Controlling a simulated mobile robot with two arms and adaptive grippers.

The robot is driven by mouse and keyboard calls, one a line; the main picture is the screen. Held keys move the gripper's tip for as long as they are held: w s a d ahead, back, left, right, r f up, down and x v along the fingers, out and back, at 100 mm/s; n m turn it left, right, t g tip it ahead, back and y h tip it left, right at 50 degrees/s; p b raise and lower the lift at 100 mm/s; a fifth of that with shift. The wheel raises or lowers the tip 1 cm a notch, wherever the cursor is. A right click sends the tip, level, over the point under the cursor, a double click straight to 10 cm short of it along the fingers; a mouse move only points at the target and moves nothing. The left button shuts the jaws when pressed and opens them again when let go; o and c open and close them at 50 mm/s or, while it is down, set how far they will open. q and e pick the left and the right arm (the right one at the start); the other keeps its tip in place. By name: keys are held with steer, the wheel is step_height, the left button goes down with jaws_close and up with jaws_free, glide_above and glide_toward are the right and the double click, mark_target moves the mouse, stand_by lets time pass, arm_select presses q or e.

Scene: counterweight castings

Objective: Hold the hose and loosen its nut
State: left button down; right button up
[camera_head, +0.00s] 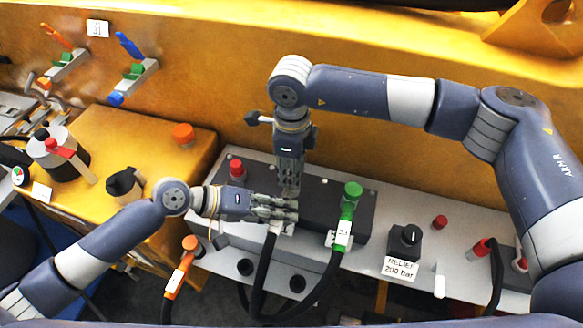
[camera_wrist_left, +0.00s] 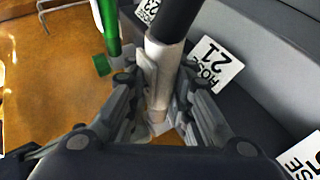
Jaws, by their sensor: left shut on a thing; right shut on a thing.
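A black hose (camera_head: 262,270) with a pale metal end rises to the dark block on the grey panel. My left gripper (camera_head: 284,209) reaches in from the left and is shut on this hose end. In the left wrist view its fingers (camera_wrist_left: 160,112) lie on both sides of the pale fitting (camera_wrist_left: 163,65), below the black hose (camera_wrist_left: 177,18). My right gripper (camera_head: 289,188) points down from above, just behind the left fingers, and is shut at the block end of the hose, where the nut sits. The nut itself is hidden by the fingers.
A green-ended hose (camera_head: 347,208) with a label stands close to the right. A red cap (camera_head: 236,167) sits at the block's left, and an orange-ended hose (camera_head: 181,265) hangs lower left. A black relief knob (camera_head: 405,240) is farther right. A HOSE 21 tag (camera_wrist_left: 215,64) lies beside the fitting.

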steer(key=shift+d, duration=0.1)
steer(key=o, duration=1.1)
step_height(320, 180, up, 12)
arm_select(q)
steer(key=c, duration=1.3)
jaws_free()
steer(key=shift+c, duration=0.2)
